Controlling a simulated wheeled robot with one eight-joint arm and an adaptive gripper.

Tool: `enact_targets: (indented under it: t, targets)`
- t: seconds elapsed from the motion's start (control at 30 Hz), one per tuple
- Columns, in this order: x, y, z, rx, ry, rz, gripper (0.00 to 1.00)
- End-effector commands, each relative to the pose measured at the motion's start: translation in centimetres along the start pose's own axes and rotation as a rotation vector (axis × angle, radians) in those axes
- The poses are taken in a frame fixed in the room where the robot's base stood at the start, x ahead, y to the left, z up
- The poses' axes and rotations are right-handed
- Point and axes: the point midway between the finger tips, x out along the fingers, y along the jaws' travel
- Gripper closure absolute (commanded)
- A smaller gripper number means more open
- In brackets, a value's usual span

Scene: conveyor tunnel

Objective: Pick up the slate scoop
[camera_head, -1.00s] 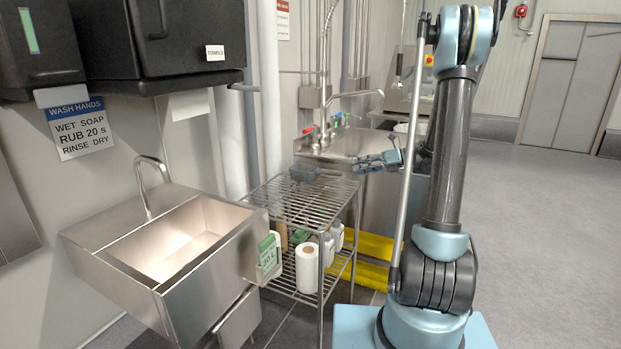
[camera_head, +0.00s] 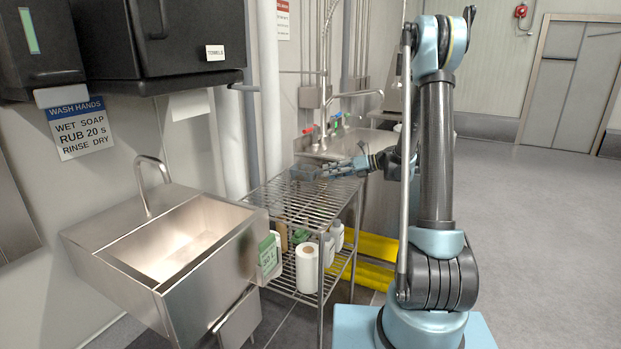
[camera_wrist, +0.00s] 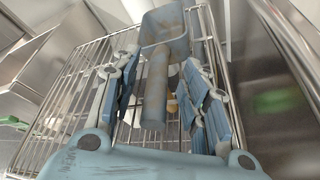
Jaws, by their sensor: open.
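The slate scoop (camera_wrist: 163,38) lies on the top wire shelf of the rack, blue-grey with brownish wear. In the wrist view its open bowl is farther away and its handle (camera_wrist: 155,88) points back toward my gripper (camera_wrist: 160,85). My gripper is open, with its fingers on either side of the handle; I cannot tell whether they touch it. In the head view the scoop (camera_head: 304,172) sits at the back of the shelf, and my gripper (camera_head: 345,168) reaches in from the right at its handle end, partly hiding the handle.
The wire rack (camera_head: 287,208) holds bottles and a white paper roll (camera_head: 307,268) on its lower shelf. A hand sink (camera_head: 180,240) stands to the left. A steel counter with a faucet (camera_head: 357,94) stands behind. The top shelf's front is bare.

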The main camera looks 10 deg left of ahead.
Motion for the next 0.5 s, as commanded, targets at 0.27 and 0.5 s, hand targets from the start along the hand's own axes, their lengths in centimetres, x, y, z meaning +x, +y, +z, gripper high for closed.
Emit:
enact_targets:
  t: [0.27, 0.5]
  targets:
    - [2.0, 0.0, -0.1, 0.0, 0.0, 0.0, 0.59]
    - [1.9, 0.0, -0.1, 0.0, 0.001, 0.0, 0.86]
